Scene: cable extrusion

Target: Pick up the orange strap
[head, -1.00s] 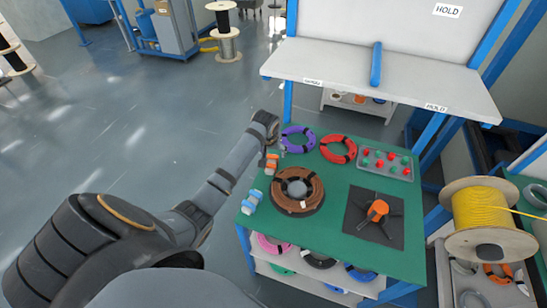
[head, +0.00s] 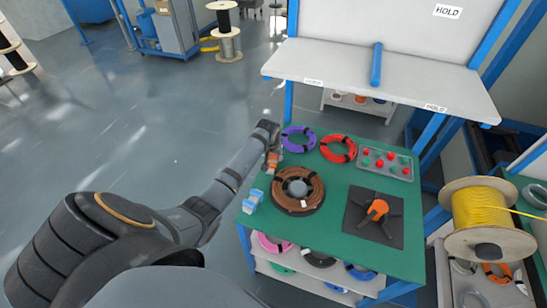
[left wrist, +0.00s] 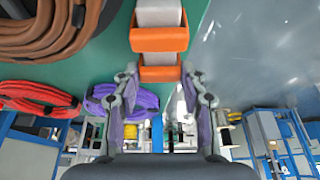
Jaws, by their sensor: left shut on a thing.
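The orange strap (head: 272,162) is at the left edge of the green table top, beside the purple coil. In the left wrist view the orange strap (left wrist: 160,39) shows as orange bands around a pale block. My left gripper (head: 271,151) is at the orange strap. In the left wrist view the fingers of my left gripper (left wrist: 160,77) stand apart on either side of its lower end, shut on it. Whether the strap is clear of the table I cannot tell. My right gripper is not in view.
The green table (head: 318,222) also holds a blue-and-white strap piece (head: 252,200), a brown coil (head: 298,191), a purple coil (head: 298,139), a red coil (head: 338,149), a grey tray (head: 388,163) and a black mat (head: 362,222). A shelf (head: 380,77) rises behind. Open floor lies to the left.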

